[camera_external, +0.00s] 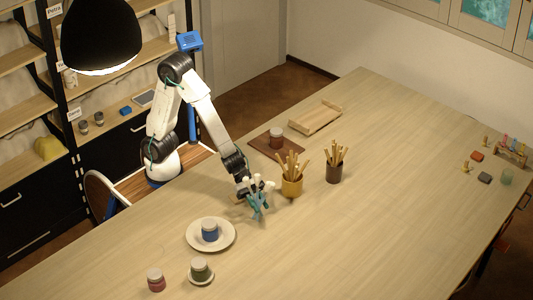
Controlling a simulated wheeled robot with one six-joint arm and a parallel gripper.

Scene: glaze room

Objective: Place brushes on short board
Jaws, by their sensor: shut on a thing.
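My gripper (247,190) is low over the near middle of the table, shut on a teal thing (258,209) with pale ends sticking up, which looks like a holder of brushes. The jaws partly hide it, and I cannot tell whether it touches the table. A mustard cup of brushes (291,187) stands just right of my gripper. A dark brown cup of brushes (334,173) stands further right.
A blue jar (210,230) stands on a white plate (192,235). Small items and a rack (511,153) are at the far right. The table's right middle is clear.

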